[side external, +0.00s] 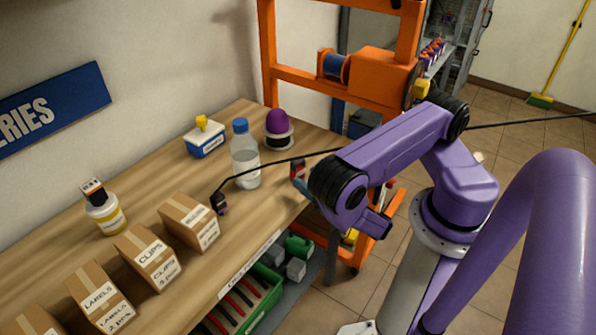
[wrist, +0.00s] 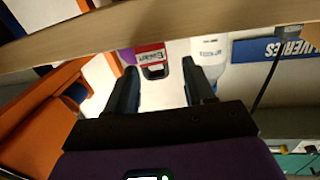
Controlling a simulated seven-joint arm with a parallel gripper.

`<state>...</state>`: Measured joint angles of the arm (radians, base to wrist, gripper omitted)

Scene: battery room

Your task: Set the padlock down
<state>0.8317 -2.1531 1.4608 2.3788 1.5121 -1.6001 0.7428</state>
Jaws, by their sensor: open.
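The padlock (side external: 298,169), small and red, shows near the right-hand edge of the wooden table, right by my gripper. In the wrist view the padlock (wrist: 151,57) has a red body with a white label and a dark shackle. It lies just beyond and between the fingertips, with a gap visible on either side. My gripper (wrist: 160,72) is open, its two dark fingers apart. In the side view my gripper (side external: 303,186) is partly hidden by my arm. I cannot tell whether the padlock rests fully on the table.
A water bottle (side external: 245,158) stands close left of the padlock. A black cable (side external: 262,168) crosses the wooden table (side external: 150,205). A purple-domed item (side external: 279,127) stands behind, and cardboard boxes (side external: 190,222) line the front. An orange frame (side external: 300,82) rises at the back right.

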